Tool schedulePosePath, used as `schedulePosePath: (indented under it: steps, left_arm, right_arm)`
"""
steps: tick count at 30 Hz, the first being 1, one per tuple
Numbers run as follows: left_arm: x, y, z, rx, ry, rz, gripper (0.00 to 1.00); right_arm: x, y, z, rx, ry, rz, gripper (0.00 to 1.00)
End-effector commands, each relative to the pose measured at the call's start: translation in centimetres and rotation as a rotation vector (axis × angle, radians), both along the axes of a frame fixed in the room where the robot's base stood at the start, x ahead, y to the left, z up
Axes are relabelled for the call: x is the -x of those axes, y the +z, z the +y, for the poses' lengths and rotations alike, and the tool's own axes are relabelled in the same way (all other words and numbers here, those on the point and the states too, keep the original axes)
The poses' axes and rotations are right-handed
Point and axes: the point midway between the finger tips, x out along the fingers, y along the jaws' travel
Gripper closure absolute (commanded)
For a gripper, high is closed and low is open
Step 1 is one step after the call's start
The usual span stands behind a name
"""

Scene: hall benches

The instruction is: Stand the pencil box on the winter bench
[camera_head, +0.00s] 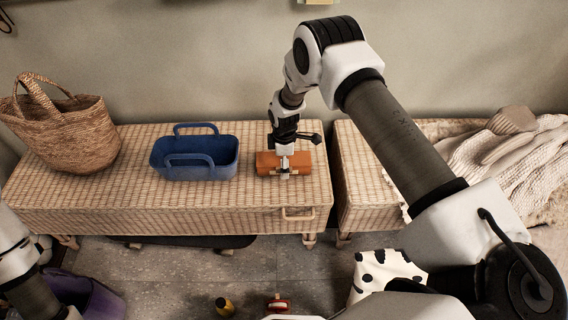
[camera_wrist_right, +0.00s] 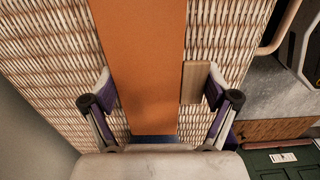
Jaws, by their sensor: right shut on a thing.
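The pencil box, orange with a light wooden piece, lies on its long side over the right end of the left wicker bench (camera_head: 90,200). It shows in the head view (camera_head: 302,160) and the wrist view (camera_wrist_right: 145,50). My right gripper (camera_head: 285,166) comes down on it from above. In the wrist view its fingers (camera_wrist_right: 158,85) are shut on the box, one on each side. I cannot tell whether the box touches the bench top. The right wicker bench (camera_head: 352,165), apparently the winter bench, bears knitted textiles. Only part of my left arm shows; its gripper is out of view.
A blue caddy (camera_head: 195,172) stands left of the box, and a woven basket (camera_head: 68,140) stands farther left. A cream knitted blanket (camera_head: 490,170) covers much of the right bench, with a narrow gap between benches. A purple tub (camera_head: 105,302) and a spotted white item (camera_head: 385,270) are on the floor.

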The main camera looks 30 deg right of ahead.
Motion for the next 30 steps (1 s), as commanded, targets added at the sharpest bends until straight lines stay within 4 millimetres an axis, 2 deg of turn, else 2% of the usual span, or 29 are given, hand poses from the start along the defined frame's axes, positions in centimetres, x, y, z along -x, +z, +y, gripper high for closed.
schedulePosePath:
  steps: [10,11,12,23,26,30]
  left_arm:
    - [0.0,-0.4,0.0,0.0,0.0,0.0,1.0]
    - [0.0,-0.3,0.0,0.0,0.0,0.0,1.0]
    - [0.0,-0.3,0.0,0.0,0.0,0.0,1.0]
    - [0.0,0.0,0.0,0.0,0.0,0.0,1.0]
    - [0.0,0.2,0.0,0.0,0.0,0.0,1.0]
    - [0.0,0.8,0.0,0.0,0.0,0.0,1.0]
  right_arm:
    - [0.0,-0.7,0.0,0.0,0.001,-0.001,0.51]
    - [0.0,-0.6,0.0,0.0,0.001,-0.002,0.07]
    - [0.0,-0.6,0.0,0.0,0.001,-0.001,0.0]
    - [0.0,-0.2,0.1,0.0,0.001,-0.002,0.0]
    - [-0.1,0.8,0.0,0.0,0.0,-0.004,0.0]
    - [-0.2,4.0,0.0,0.0,0.0,-0.007,0.0]
